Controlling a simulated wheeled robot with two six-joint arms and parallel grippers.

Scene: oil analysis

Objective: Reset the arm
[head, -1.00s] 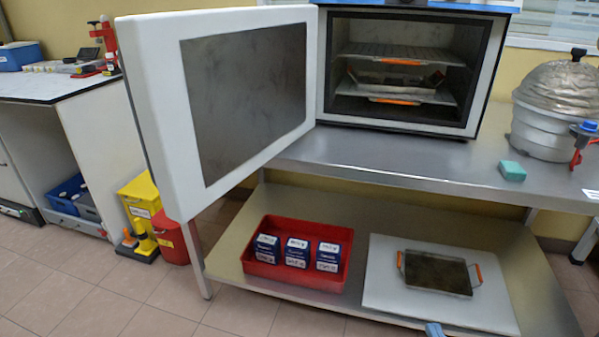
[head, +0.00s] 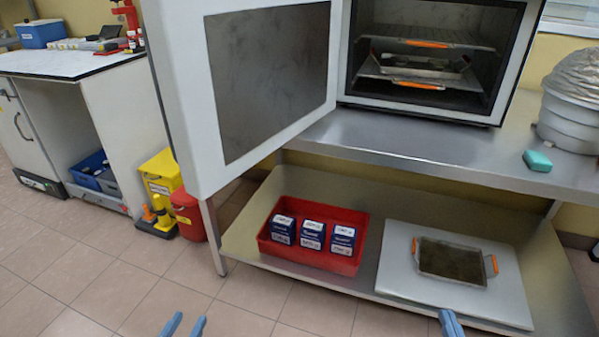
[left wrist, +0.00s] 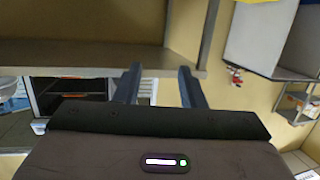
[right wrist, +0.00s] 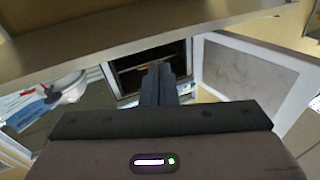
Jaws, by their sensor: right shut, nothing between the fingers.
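My left gripper (head: 184,325) shows at the bottom edge of the head view, its two blue fingertips apart with nothing between them. In the left wrist view its fingers (left wrist: 158,85) are spread and empty. My right gripper (head: 450,324) is at the bottom edge, right of centre, in the head view. In the right wrist view its fingers (right wrist: 158,84) are together, with nothing held. Both grippers are in front of the steel bench, apart from all objects.
The oven door (head: 265,80) stands open at the left. A tray (head: 415,68) is on a rack inside the oven. On the lower shelf are a red bin (head: 345,265) with blue boxes and an orange-handled tray (head: 452,262) on a white board (head: 398,265). The floor in front is clear.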

